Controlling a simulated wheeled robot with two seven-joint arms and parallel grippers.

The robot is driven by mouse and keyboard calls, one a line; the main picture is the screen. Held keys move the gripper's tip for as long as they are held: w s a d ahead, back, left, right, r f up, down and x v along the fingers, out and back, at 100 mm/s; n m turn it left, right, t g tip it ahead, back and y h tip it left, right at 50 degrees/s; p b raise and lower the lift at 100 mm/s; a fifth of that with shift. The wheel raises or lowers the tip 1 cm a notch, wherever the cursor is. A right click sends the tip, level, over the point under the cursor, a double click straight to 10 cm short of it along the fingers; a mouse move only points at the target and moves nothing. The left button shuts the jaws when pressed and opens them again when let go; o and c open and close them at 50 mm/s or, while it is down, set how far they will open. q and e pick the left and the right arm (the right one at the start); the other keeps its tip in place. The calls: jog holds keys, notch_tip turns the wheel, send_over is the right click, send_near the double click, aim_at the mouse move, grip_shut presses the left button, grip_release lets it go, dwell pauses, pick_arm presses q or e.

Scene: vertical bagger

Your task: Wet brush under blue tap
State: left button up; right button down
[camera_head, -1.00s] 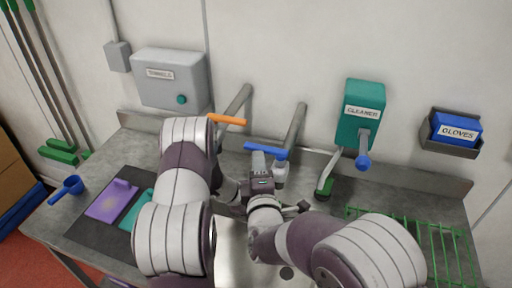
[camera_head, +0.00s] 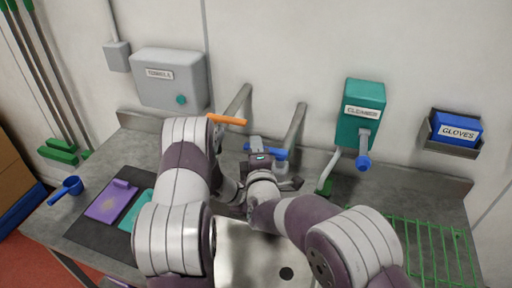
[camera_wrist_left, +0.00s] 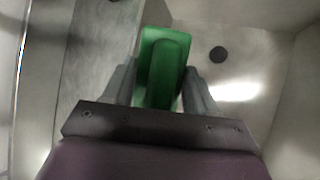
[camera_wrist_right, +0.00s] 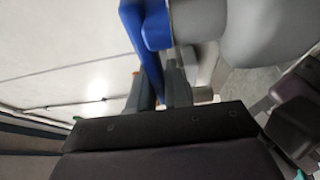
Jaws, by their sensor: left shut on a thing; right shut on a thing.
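The blue tap handle (camera_head: 278,154) sits on a grey pipe (camera_head: 297,125) behind the sink (camera_head: 255,250). My right gripper (camera_head: 259,154) is at the left part of this handle and is shut on it. In the right wrist view the blue handle (camera_wrist_right: 147,40) runs down between the fingers (camera_wrist_right: 160,92). My left gripper (camera_wrist_left: 163,85) is shut on a green brush (camera_wrist_left: 163,60), held over the sink. In the head view the brush and most of the left gripper are hidden behind my arms. No water can be made out.
A tap with an orange handle (camera_head: 228,120) stands left of the blue one. A green cleaner dispenser (camera_head: 360,112) and a glove box (camera_head: 457,129) hang at right. A green wire rack (camera_head: 430,245) lies at right, a purple brush (camera_head: 110,202) on a dark mat at left.

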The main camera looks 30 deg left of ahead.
jog(key=n+g+y, duration=0.1)
jog(key=s+n+g+y, duration=0.1)
jog(key=n+g+y, duration=0.1)
jog(key=shift+s+d+g+y, duration=0.3)
jog(key=shift+s+d, duration=0.05)
jog(key=c, duration=1.2)
grip_release()
jog(key=shift+o, duration=0.2)
jog(key=shift+s+d, duration=0.1)
jog(key=v, duration=1.1)
jog(key=shift+s+d, duration=0.2)
jog(key=shift+d, duration=0.1)
